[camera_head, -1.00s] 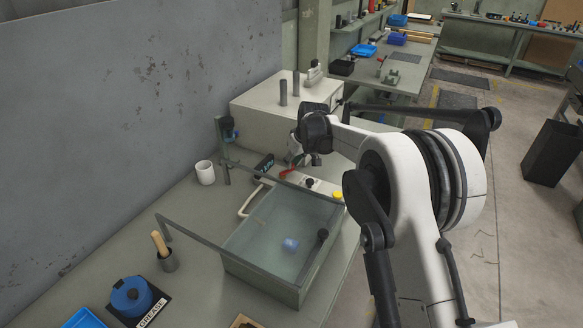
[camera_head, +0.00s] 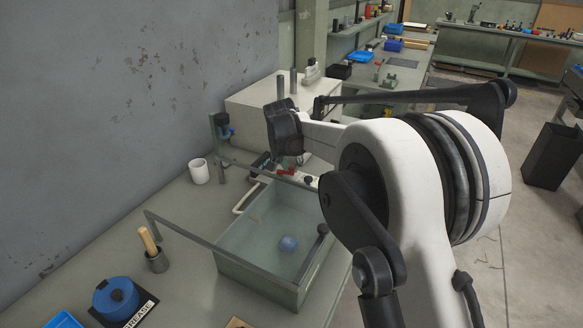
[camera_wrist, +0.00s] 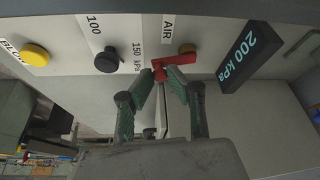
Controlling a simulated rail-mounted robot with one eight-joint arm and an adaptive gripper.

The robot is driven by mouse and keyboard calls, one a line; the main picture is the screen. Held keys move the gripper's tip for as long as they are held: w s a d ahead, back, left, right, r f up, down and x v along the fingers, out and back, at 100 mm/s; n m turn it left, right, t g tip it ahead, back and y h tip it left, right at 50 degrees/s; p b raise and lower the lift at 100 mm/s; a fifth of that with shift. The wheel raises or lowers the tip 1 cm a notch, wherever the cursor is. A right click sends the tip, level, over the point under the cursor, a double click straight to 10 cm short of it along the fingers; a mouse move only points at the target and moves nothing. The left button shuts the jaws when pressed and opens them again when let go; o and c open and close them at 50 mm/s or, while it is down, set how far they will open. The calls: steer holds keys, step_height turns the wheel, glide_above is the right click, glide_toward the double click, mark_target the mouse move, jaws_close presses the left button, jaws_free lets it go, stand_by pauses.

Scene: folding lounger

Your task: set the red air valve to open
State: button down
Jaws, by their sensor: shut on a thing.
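The red air valve (camera_wrist: 176,61) shows in the wrist view just below the "AIR" label (camera_wrist: 168,28) on the pale panel. Its lever lies nearly level across that picture, with a red part between my fingertips. My gripper (camera_wrist: 163,76) is shut on this red part, with one green-and-black finger on each side. In the camera_head view, the red valve (camera_head: 285,171) shows small at the back of the water tank, below my dark wrist. My fingers are mostly hidden there.
In the wrist view, a black 200 kPa display (camera_wrist: 243,56) is right of the valve. A black knob (camera_wrist: 108,60) and a yellow button (camera_wrist: 35,54) are to its left. The water tank (camera_head: 232,258) with its raised grey rail stands in front; a white mug (camera_head: 199,171) is left.

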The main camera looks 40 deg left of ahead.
steer(key=shift+s+m+h+b, duration=0.3)
steer(key=shift+s+m+h, duration=0.15)
steer(key=shift+m, duration=0.65)
steer(key=c, duration=1.7)
jaws_free()
steer(key=shift+o, duration=0.2)
steer(key=a+v, duration=0.1)
steer(key=v, duration=1.1)
steer(key=shift+s+d, duration=0.15)
steer(key=shift+d, duration=0.3)
steer(key=shift+d, duration=0.1)
